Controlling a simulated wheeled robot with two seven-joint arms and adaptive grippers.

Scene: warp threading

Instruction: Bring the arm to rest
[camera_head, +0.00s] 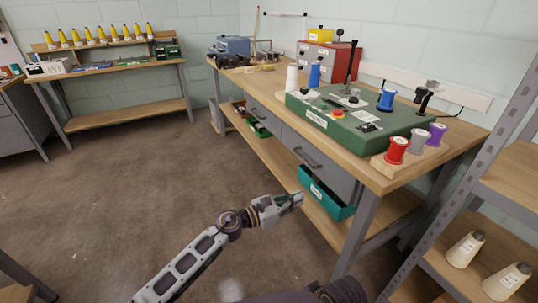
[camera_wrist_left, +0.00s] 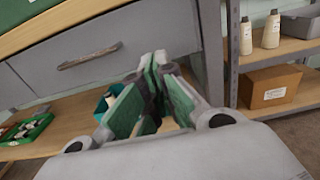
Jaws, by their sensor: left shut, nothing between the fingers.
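My left arm reaches in from the bottom of the head view. Its gripper (camera_head: 295,199) hangs in front of the wooden workbench (camera_head: 375,175), below the level of its top and close to the teal bin. In the left wrist view, the fingers of my left gripper (camera_wrist_left: 155,57) come together at the tips and hold nothing. A grey drawer (camera_wrist_left: 85,55) of the bench and a shelf post show beyond them. My right gripper does not show in either view.
The bench carries a green machine (camera_head: 345,118), thread spools (camera_head: 397,151) and a red box (camera_head: 320,65). A teal bin (camera_head: 325,195) sits on its lower shelf. A rack (camera_head: 500,215) with cones stands at right. Open floor (camera_head: 170,180) lies to the left.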

